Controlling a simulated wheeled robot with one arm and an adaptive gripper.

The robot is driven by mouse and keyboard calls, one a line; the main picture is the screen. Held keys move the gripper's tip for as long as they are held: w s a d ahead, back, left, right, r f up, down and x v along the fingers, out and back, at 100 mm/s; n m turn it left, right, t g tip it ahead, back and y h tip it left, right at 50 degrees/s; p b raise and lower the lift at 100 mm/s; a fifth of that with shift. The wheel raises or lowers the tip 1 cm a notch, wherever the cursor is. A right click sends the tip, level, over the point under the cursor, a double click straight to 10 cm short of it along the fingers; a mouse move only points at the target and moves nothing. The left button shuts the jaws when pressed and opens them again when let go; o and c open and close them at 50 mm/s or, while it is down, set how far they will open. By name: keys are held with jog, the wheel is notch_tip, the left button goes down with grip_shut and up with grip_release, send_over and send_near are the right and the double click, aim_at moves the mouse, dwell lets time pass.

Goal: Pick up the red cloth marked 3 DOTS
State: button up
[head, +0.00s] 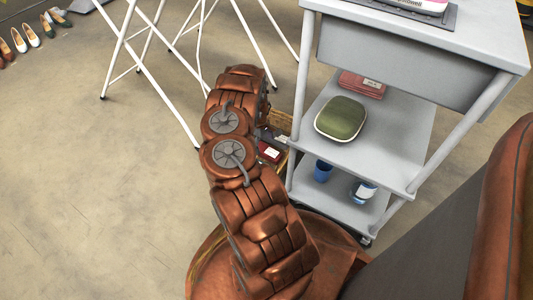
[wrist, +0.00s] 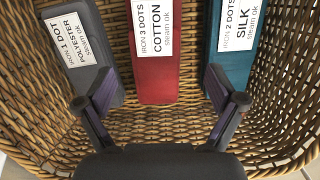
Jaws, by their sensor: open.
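The red cloth (wrist: 158,88) lies folded in the middle of a wicker basket (wrist: 150,125). Its white label reads IRON 3 DOTS, COTTON, steam ok. My gripper (wrist: 160,76) is open and empty, its two fingers spread to either side of the red cloth's near part; I cannot tell how high above it they are. A dark grey cloth (wrist: 88,42) marked 1 DOT, POLYESTER lies to the left. A teal cloth (wrist: 229,68) marked 2 DOTS, SILK lies to the right. In the head view, my arm hides the gripper and most of the basket (head: 284,122).
A grey trolley (head: 409,140) stands right of the basket, with a green rounded case (head: 341,118), a reddish labelled item (head: 361,84), a blue cup (head: 323,170) and a labelled jar (head: 363,191) on its shelves. White folding legs (head: 172,98) stand behind. Open floor lies left.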

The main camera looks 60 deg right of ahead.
aim_at(266, 149)
jog(key=f+b, duration=0.2)
jog(key=f, duration=0.1)
jog(key=s+f+b, duration=0.1)
jog(key=shift+d+f, duration=0.25)
jog(key=shift+f, duration=0.05)
jog(key=shift+c, duration=0.2)
jog(key=c, duration=1.2)
